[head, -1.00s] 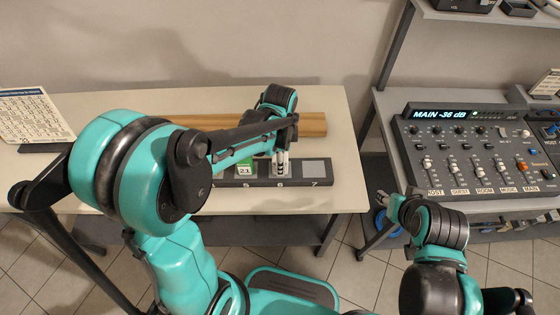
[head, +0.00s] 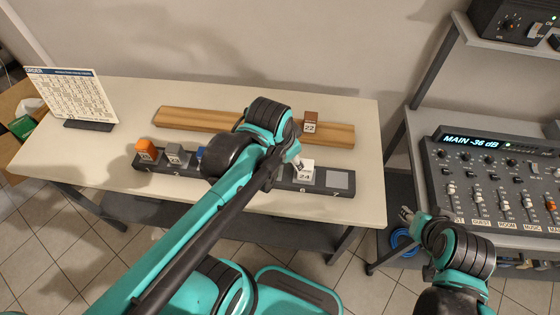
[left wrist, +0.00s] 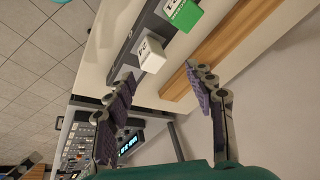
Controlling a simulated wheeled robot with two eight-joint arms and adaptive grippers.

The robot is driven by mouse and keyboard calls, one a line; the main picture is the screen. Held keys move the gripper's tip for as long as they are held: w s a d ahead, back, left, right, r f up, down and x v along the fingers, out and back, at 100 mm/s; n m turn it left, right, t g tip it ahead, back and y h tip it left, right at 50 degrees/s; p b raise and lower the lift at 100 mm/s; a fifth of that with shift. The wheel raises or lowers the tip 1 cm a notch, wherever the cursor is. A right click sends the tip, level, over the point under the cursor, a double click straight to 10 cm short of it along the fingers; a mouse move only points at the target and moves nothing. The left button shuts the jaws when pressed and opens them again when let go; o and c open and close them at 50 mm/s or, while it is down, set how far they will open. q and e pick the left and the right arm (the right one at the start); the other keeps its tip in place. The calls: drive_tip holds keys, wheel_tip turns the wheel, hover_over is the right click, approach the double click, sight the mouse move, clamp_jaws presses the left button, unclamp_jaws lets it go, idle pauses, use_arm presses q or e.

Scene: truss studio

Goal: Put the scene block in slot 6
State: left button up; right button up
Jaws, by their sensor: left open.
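A white block marked 24 (head: 305,173) sits in slot 6 of the dark slot rail (head: 325,192); it also shows in the left wrist view (left wrist: 151,54). My left gripper (head: 295,162) is just above and beside it, apart from it. In the left wrist view the left gripper's two fingers (left wrist: 163,88) are spread with nothing between them. My arm hides the middle slots in the head view. My right gripper (head: 406,214) is away from the rail; its finger opening is too small to judge.
An orange block (head: 147,149), a grey block (head: 175,154) and a partly hidden blue block (head: 199,154) sit on the rail's left. Slot 7 (head: 338,180) is empty. A brown block marked 22 (head: 310,121) is on the wooden strip (head: 335,135). An order board (head: 75,97) and mixer (head: 500,180) flank the area.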

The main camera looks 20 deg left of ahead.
use_arm(q)
drive_tip(key=s+n+t, duration=0.1)
drive_tip(key=n, duration=0.1)
drive_tip(key=s+a+n+t, duration=0.1)
drive_tip(key=s+n, duration=0.1)
drive_tip(key=n, duration=0.1)
drive_tip(key=shift+s+a+f+n+t, duration=0.2)
drive_tip(key=shift+n+t, duration=0.1)
drive_tip(key=shift+t, duration=0.1)
